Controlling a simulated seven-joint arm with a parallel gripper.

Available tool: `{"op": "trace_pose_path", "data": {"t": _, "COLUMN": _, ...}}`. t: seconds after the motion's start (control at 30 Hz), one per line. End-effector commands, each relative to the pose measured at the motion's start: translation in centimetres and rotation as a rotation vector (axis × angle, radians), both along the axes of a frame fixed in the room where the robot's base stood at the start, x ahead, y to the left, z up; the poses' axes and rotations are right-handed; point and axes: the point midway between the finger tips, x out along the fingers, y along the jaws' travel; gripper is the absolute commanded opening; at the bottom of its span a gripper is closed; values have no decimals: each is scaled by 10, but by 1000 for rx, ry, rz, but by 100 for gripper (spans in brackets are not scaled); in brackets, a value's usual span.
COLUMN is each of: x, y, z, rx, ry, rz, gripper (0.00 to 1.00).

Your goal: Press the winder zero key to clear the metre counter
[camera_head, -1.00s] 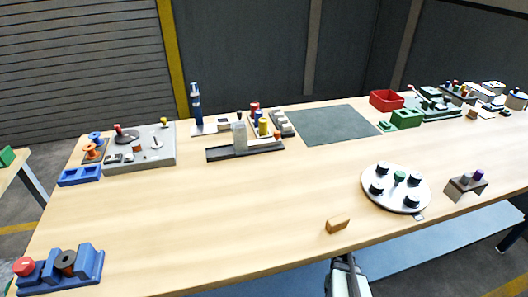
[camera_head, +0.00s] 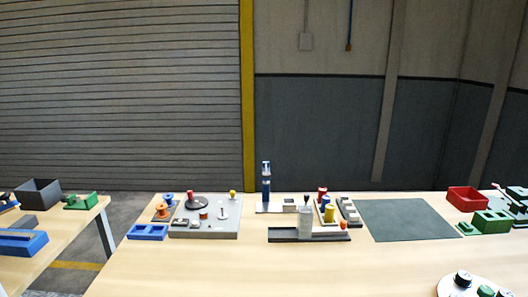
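A grey panel (camera_head: 222,230), likely the winder, lies at the back left of the table. It carries a dark round disc with a red knob (camera_head: 190,196), a small orange-brown spool (camera_head: 203,214), a yellow knob (camera_head: 233,194) and a pale lever (camera_head: 222,213). Small dark and light blocks (camera_head: 182,221) sit at its front left edge; one may be a key or counter, but they are too small to tell which is the zero key. No digits are readable. My gripper is out of view.
A blue tray (camera_head: 147,232) and an orange spool (camera_head: 161,210) stand left of the panel. A dark channel (camera_head: 283,234) and a blue upright post (camera_head: 266,181) stand to its right. Beyond are a dark green mat (camera_head: 406,220) and a red bin (camera_head: 467,199). The table's front middle is clear.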

Motion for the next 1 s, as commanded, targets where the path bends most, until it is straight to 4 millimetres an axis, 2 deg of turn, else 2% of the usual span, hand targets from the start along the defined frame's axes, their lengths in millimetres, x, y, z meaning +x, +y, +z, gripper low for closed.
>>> {"op": "trace_pose_path", "data": {"t": 0.17, "x": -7, "y": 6, "z": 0, "rx": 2, "ry": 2, "rz": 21, "gripper": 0}}
{"op": "trace_pose_path", "data": {"t": 0.77, "x": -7, "y": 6, "z": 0, "rx": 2, "ry": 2, "rz": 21, "gripper": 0}}
{"op": "trace_pose_path", "data": {"t": 0.9, "x": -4, "y": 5, "z": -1, "rx": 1, "ry": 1, "rz": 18, "gripper": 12}}
{"op": "trace_pose_path", "data": {"t": 1.0, "x": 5, "y": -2, "z": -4, "rx": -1, "ry": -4, "rz": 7, "gripper": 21}}
